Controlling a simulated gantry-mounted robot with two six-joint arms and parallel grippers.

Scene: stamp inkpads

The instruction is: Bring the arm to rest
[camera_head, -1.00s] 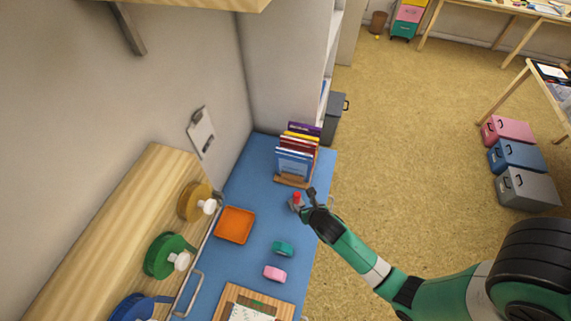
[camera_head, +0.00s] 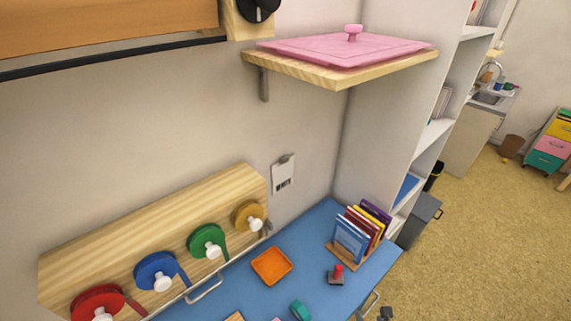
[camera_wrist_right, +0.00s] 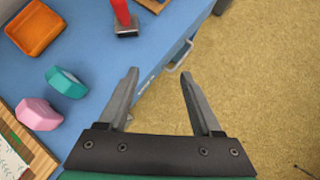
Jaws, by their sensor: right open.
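My right gripper (camera_wrist_right: 159,75) is open and empty in the right wrist view. Its fingers point past the desk's front edge, over the drawer handle and the tan floor. In the head view only a small dark tip of the right gripper (camera_head: 386,313) shows at the bottom edge, beside the desk. The stamp also shows at the top of the right wrist view (camera_wrist_right: 124,20). My left gripper is not in view.
The blue desk (camera_head: 312,240) holds an orange tray (camera_head: 272,266), a teal piece (camera_wrist_right: 66,82), a pink piece (camera_wrist_right: 38,113) and a book rack (camera_head: 350,240). Coloured tape reels (camera_head: 207,242) hang along a wooden shelf. Open floor (camera_head: 480,240) lies to the right.

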